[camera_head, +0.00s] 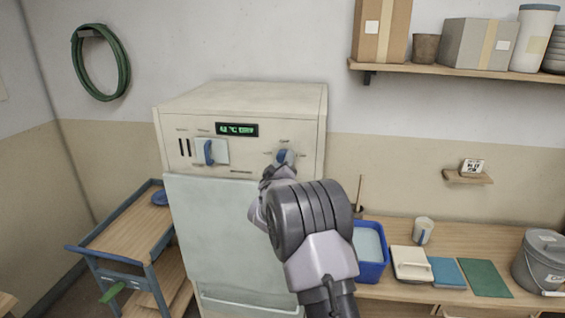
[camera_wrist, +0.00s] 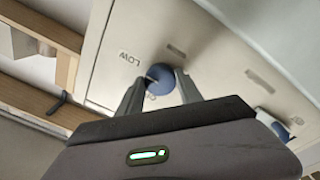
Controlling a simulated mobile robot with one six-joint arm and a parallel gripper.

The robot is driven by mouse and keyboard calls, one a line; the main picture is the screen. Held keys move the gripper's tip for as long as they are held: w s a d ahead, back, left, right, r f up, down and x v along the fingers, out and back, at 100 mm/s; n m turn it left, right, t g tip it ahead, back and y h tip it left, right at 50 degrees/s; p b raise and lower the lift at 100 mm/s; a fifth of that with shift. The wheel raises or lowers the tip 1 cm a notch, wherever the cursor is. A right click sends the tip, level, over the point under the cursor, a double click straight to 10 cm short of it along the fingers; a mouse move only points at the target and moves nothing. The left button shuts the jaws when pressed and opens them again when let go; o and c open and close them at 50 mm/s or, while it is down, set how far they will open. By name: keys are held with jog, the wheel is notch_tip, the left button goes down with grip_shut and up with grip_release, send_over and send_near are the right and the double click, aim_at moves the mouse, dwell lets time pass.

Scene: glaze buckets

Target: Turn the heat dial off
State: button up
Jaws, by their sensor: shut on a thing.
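The heat dial (camera_head: 284,156) is a round blue knob on the right of the cream cabinet's (camera_head: 240,110) upper panel. In the wrist view the dial (camera_wrist: 161,76) sits between the two fingers of my gripper (camera_wrist: 160,88), with the label LOW to its left and other lettering partly hidden by the fingers. My gripper (camera_head: 270,178) is shut on the dial and covers its lower part in the head view. A green display (camera_head: 237,130) on the panel shows a temperature reading. Which mark the dial points to is hard to tell.
A blue lever switch (camera_head: 209,152) is on the panel's left; it also shows in the wrist view (camera_wrist: 276,126). A wooden cart (camera_head: 130,225) stands at left. A bench at right holds a blue tub (camera_head: 370,268) and a bucket (camera_head: 540,262). A shelf (camera_head: 450,69) hangs above.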

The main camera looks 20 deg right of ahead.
jog(key=shift+s+d+r+n+y+p, duration=0.25)
jog(key=shift+n+p, duration=0.95)
jog(key=shift+n, duration=2)
jog(key=shift+w+a+n+y+p, duration=0.3)
jog(key=shift+n+p, duration=0.9)
jog(key=shift+n, duration=2)
jog(key=shift+s+d+r+n+y+p, duration=0.25)
jog(key=shift+n+p, duration=0.95)
jog(key=shift+n, duration=2)
jog(key=shift+w+a+f, duration=0.1)
jog(key=shift+f, duration=0.05)
jog(key=o, duration=1.4)
jog(key=shift+c, duration=0.2)
jog(key=b+v, duration=0.1)
jog(key=v, duration=1.6)
jog(key=shift+s, duration=0.2)
